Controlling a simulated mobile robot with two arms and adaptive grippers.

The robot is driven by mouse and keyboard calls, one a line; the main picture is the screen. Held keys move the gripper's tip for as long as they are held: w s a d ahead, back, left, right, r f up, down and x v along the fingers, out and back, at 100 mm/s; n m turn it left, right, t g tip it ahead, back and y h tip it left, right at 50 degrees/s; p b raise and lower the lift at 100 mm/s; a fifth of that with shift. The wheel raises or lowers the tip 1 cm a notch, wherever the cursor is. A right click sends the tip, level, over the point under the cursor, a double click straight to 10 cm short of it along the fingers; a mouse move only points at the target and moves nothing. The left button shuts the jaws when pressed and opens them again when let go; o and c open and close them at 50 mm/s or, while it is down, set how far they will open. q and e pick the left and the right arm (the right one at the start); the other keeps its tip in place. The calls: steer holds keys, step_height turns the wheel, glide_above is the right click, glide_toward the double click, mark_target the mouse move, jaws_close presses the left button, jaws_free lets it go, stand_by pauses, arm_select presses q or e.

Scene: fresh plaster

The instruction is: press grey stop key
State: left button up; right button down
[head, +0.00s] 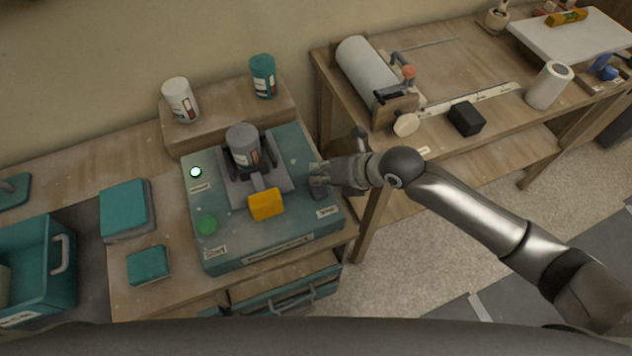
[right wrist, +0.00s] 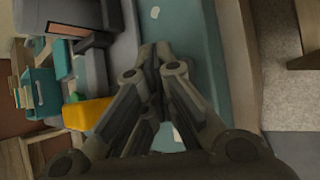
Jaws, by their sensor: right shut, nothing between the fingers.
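The teal machine (head: 293,150) stands on the wooden bench. Its green start key (head: 207,225) is at the front left, and a white label (head: 327,212) is at the front right. I cannot make out the grey stop key; my right gripper covers the panel just behind that label. My right gripper (head: 317,180) is shut and empty, fingers pointing at the machine's right side. In the right wrist view its closed fingertips (right wrist: 156,54) are over the teal top; whether they touch it I cannot tell. My left gripper is not in view.
A grey can (head: 242,138) sits in the machine's middle, behind a yellow block (head: 265,204). A lit lamp (head: 195,172) is at the back left. Two tins, one white (head: 180,100) and one teal (head: 262,77), stand on a riser behind. A second table (head: 450,65) stands to the right.

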steer(key=shift+r, duration=0.2)
step_height(320, 180, up, 6)
steer(key=p, duration=0.4)
steer(key=shift+p, duration=0.4)
steer(key=shift+f, duration=0.1)
stand_by(0.4)
